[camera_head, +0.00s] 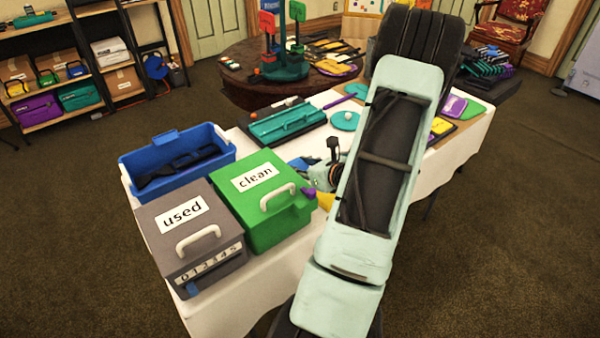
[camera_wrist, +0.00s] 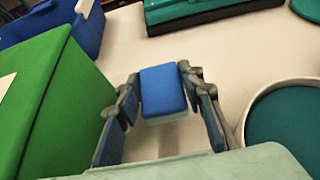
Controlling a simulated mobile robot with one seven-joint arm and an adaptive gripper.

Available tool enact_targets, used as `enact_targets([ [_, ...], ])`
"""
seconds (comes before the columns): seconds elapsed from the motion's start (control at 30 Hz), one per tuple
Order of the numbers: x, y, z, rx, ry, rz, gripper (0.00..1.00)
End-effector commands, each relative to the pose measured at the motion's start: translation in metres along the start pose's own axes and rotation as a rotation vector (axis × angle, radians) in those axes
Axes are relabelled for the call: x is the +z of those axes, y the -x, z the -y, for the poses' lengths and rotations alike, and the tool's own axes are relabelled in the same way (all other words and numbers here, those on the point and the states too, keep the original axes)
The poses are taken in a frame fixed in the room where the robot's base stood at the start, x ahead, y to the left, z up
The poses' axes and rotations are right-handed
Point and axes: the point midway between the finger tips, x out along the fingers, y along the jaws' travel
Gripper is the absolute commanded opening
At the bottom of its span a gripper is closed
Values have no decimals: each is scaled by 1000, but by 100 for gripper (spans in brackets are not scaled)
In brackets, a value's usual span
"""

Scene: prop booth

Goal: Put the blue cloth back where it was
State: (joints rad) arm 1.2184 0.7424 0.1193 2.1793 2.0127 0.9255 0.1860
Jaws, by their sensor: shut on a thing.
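My gripper (camera_wrist: 162,95) is shut on a folded blue cloth (camera_wrist: 163,86), seen between the fingertips in the wrist view. The cloth looks like a small padded block with a pale underside. It is over the white tabletop; I cannot tell how high. In the head view my gripper (camera_head: 325,174) is right of the green box marked "clean" (camera_head: 268,222), partly hidden by my arm. A bit of blue (camera_head: 298,166) shows beside it, probably the cloth. The grey box marked "used" (camera_head: 165,238) stands left of the green one.
A blue crate (camera_head: 150,160) with dark contents stands behind the boxes. A teal case (camera_head: 288,122) and a teal disc (camera_head: 345,120) lie farther back. In the wrist view a round white-rimmed teal thing (camera_wrist: 285,128) is close on the right. Bare white tablecloth (camera_wrist: 130,40) lies between.

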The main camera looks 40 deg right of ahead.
Motion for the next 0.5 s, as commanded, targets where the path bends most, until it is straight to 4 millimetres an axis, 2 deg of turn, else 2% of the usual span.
enact_targets([
  [0.03,-11,-4,2,-2,-4,-3,14],
  [0.13,-22,-9,2,-3,-4,-2,14],
  [0.5,-26,-11,2,-4,-1,-1,14],
])
